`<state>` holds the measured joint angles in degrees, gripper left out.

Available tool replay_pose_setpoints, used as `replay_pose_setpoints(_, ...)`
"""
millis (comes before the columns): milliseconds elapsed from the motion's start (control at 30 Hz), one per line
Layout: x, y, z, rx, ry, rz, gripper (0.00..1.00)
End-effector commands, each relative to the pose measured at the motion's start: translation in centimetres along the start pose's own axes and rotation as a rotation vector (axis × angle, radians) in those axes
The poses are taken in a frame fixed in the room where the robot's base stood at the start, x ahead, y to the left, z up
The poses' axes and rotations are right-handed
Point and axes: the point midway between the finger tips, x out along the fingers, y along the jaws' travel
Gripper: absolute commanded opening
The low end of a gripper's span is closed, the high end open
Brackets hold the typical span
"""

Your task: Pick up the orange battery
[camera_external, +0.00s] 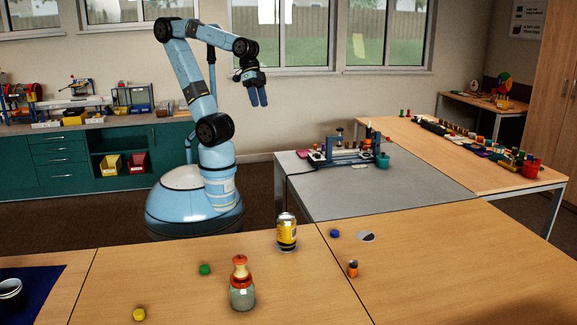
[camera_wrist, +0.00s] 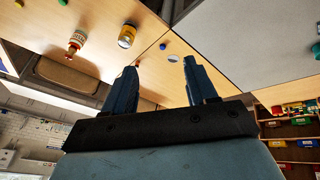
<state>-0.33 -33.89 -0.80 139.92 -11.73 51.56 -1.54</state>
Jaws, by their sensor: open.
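The orange battery (camera_external: 352,269) is a small orange cylinder with dark ends, standing upright on the right-hand wooden table at the front. I cannot make it out clearly in the wrist view. My gripper (camera_external: 258,98) is raised high behind the tables, well apart from the battery, with its fingers pointing down. In the wrist view my gripper (camera_wrist: 160,76) shows its two fingers spread, with nothing between them.
A yellow can (camera_external: 287,233), a red-topped bottle (camera_external: 242,295), a green cap (camera_external: 205,269) and a yellow cap (camera_external: 139,314) stand left of the battery. A blue cap (camera_external: 335,233) and a grey disc (camera_external: 366,237) lie behind it. The wood to its right is clear.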

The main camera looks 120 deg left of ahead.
Motion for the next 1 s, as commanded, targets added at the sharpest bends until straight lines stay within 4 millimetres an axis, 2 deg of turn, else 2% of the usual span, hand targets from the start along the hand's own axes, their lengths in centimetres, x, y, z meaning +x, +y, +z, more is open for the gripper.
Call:
replay_pose_setpoints(200,3.2,3.4,-3.3,-0.165,-0.105,0.130,0.57)
replay_pose_setpoints(567,9.2,8.4,-8.9,-0.466,-0.267,0.320,0.57)
replay_pose_setpoints(1000,18.5,12.8,-16.0,-0.882,-0.448,0.506,0.57)
